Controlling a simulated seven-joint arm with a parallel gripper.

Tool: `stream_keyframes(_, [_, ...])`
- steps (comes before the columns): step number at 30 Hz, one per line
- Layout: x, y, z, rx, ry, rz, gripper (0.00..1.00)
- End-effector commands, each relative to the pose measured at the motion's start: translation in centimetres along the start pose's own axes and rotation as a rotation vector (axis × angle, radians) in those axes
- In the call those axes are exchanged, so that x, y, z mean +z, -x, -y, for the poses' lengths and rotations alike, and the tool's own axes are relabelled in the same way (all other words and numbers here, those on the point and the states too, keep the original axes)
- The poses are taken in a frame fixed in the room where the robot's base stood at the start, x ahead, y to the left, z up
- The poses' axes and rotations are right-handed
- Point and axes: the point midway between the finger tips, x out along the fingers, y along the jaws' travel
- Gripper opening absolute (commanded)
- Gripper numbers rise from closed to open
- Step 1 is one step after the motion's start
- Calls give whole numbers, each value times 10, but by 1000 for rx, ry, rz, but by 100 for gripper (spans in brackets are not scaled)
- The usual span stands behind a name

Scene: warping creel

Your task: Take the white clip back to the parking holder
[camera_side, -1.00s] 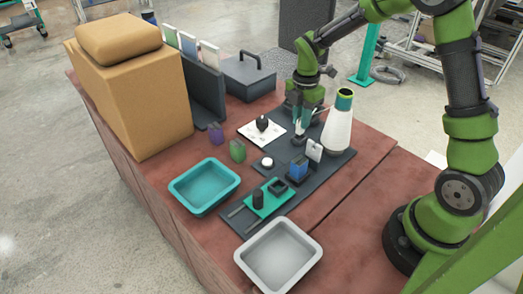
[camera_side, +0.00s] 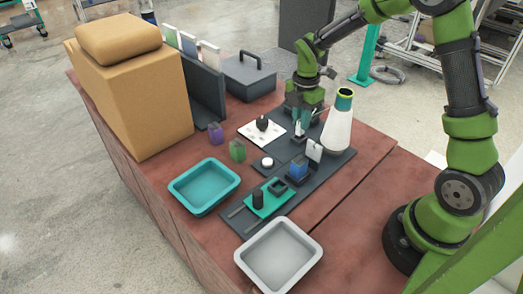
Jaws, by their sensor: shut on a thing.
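My gripper (camera_side: 299,127) points down over the dark mat (camera_side: 325,174), left of the white bottle. It is shut on a small pale piece, which appears to be the white clip (camera_side: 298,129); the fingers hide most of it. A small dark block (camera_side: 298,139) sits directly below the fingertips and may be the parking holder. I cannot tell whether the clip touches it. A separate white upright piece (camera_side: 314,150) stands just right of and nearer than the gripper, beside a blue piece (camera_side: 299,167).
The white bottle (camera_side: 337,128) with a green-ringed dark top stands close right of my gripper. A white card (camera_side: 258,135) with a dark knob lies left. A teal tray (camera_side: 204,187), a grey tray (camera_side: 280,256) and a lidded grey box (camera_side: 249,76) stand around the mat.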

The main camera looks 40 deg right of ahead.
Motion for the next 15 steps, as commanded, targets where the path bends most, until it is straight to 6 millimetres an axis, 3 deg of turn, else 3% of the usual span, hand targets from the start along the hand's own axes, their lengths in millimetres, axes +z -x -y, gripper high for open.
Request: stream_keyframes(15, [0, -3, 0, 0, 0, 0, 0])
